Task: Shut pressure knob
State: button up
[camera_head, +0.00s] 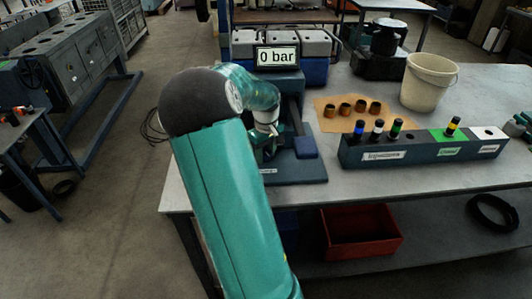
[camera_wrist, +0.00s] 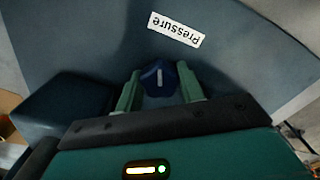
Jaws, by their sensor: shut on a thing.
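The pressure knob (camera_wrist: 159,78) is dark blue with a white line on top, seen in the wrist view just below a white "Pressure" label (camera_wrist: 176,29). The white line points roughly up and down in the picture. My gripper (camera_wrist: 160,88) has one green finger on each side of the knob and is shut on it. In the head view my gripper (camera_head: 262,146) is at the blue device on the bench, and my arm hides the knob. A display (camera_head: 277,57) above the device reads "0 bar".
A blue block (camera_head: 305,147) stands right of my gripper. A dark rack (camera_head: 400,152) with several banded cylindrical parts, several brown rings (camera_head: 345,109) on an orange sheet, and a white bucket (camera_head: 428,82) are on the bench. A red bin (camera_head: 361,232) is on the lower shelf.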

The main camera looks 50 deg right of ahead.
aim_at(266, 152)
jog(key=o, duration=1)
notch_tip(266, 152, up, 14)
jog(key=shift+f, duration=0.1)
